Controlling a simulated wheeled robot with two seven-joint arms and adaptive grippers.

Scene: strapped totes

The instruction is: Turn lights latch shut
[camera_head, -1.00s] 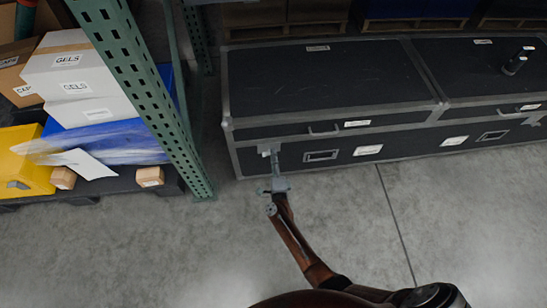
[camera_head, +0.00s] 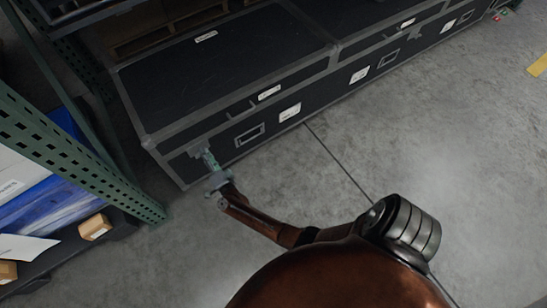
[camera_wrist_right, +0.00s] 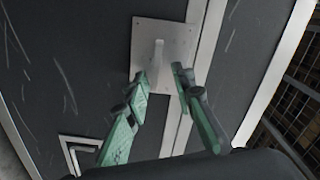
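The black case (camera_head: 225,65) has metal edges and stands on the floor. Near the left end of its front is a latch (camera_head: 197,150), mostly hidden by my right gripper (camera_head: 211,165). In the right wrist view the latch (camera_wrist_right: 156,58) is a pale lever on a square metal plate (camera_wrist_right: 178,36). The green fingers of my right gripper (camera_wrist_right: 161,84) are apart, with the lever's lower end close to the left finger. I cannot tell whether they touch. Which latch bears the lights label cannot be read. My left gripper is not in view.
A recessed handle (camera_head: 249,134) is right of the latch. Bare concrete floor (camera_head: 460,130) lies open to the right.

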